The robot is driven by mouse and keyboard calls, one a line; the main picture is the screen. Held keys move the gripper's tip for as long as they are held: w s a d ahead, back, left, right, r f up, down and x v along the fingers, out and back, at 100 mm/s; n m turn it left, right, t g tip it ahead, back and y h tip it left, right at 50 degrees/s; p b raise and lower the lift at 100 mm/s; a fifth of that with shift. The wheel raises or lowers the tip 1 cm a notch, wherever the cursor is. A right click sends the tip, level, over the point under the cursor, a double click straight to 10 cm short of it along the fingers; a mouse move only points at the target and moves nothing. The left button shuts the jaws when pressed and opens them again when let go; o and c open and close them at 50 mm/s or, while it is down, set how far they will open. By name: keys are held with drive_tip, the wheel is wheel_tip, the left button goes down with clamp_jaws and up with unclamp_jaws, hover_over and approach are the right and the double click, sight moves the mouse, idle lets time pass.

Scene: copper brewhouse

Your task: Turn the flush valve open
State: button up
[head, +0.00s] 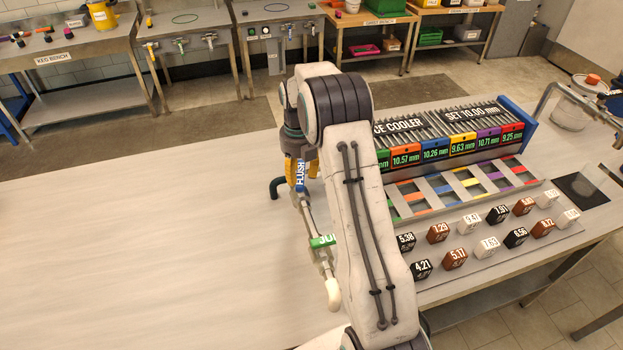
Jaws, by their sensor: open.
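The flush valve, with a blue FLUSH label (299,174) and a yellow part beside it, is in the head view left of my forearm. A pale metal pipe (308,212) runs from it toward a green-labelled fitting (321,241) and a white rounded end (333,293). My gripper (297,150) points down at the valve from above, open, with its fingers mostly hidden by my arm and crowded against the valve. I cannot tell whether it touches the valve. A dark bent piece (277,187) stands just left of the label. The valve handle's angle is unclear.
Right of my arm are a cooler rack (490,112) with numbered coloured blocks, a striped tray (465,185) and a board (510,258) of several numbered cubes. The bench top (140,245) at left is clear. A jar (575,106) stands at far right.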

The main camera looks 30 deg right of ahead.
drive_tip(key=shift+f, duration=0.2)
drive_tip(key=shift+f+b, duration=0.85)
drive_tip(key=shift+f, duration=0.1)
drive_tip(key=shift+s, duration=0.1)
drive_tip(key=shift+f, duration=0.1)
drive_tip(key=shift+c, duration=0.2)
drive_tip(key=shift+a, duration=0.1)
drive_tip(key=c, duration=0.6)
clamp_jaws()
